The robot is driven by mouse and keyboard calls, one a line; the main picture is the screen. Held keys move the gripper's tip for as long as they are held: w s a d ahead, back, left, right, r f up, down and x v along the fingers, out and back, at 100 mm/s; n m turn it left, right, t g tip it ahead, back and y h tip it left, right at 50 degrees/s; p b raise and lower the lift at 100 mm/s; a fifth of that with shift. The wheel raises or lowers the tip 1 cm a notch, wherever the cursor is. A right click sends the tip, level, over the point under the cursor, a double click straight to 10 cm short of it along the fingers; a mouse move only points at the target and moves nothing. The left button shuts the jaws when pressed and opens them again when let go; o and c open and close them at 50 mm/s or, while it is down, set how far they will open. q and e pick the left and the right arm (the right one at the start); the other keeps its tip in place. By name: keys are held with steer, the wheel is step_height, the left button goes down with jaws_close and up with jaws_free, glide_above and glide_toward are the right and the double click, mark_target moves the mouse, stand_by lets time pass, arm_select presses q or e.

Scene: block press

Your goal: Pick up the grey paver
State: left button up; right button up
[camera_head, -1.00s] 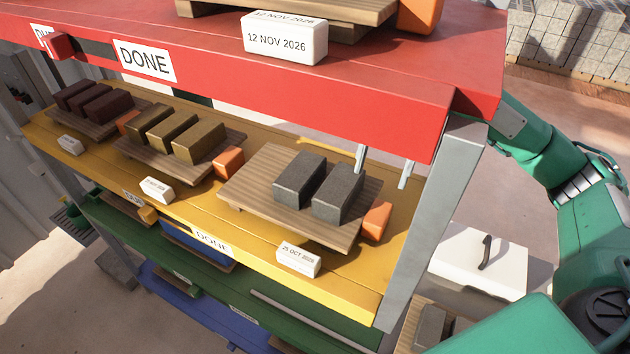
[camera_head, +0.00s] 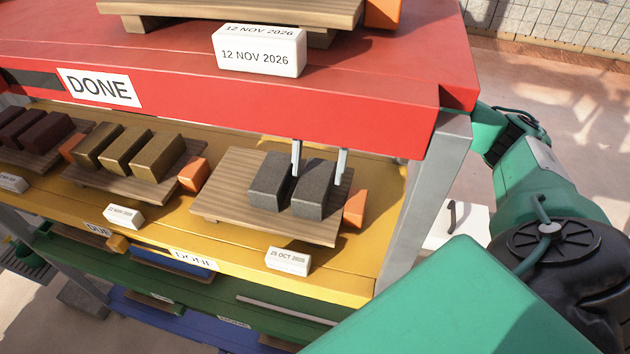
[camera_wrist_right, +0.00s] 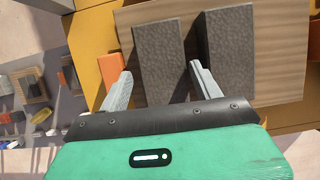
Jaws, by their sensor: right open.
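Two grey pavers stand side by side on a wooden board (camera_head: 222,201) on the yellow shelf. My right gripper (camera_head: 318,176) is open, its two fingers hanging below the red shelf edge on either side of the right-hand grey paver (camera_head: 314,192). In the right wrist view this paver (camera_wrist_right: 160,52) lies between the open fingers, with the other grey paver (camera_wrist_right: 228,45) to the right of the right finger. That other paver (camera_head: 268,184) is left of the fingers in the head view. Whether the fingers touch the paver cannot be told. My left gripper is not in view.
An orange block (camera_head: 355,208) sits right beside the board. The red shelf (camera_head: 250,105) overhangs close above, and a grey post (camera_head: 425,205) stands to the right. A white date block (camera_head: 288,261) is in front; brown pavers (camera_head: 128,150) stand farther left.

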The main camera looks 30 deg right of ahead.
mark_target(315, 179)
steer(key=p+x, duration=0.2)
steer(key=x, duration=0.1)
steer(key=shift+a+f+p, duration=0.15)
steer(key=shift+f+p, duration=0.05)
steer(key=shift+p, duration=0.2)
steer(key=shift+f, duration=0.4)
steer(key=shift+f+b, duration=0.25)
steer(key=shift+b, duration=0.5)
steer(key=c, duration=1.2)
steer(key=shift+c, duration=0.9)
steer(key=shift+r, duration=0.15)
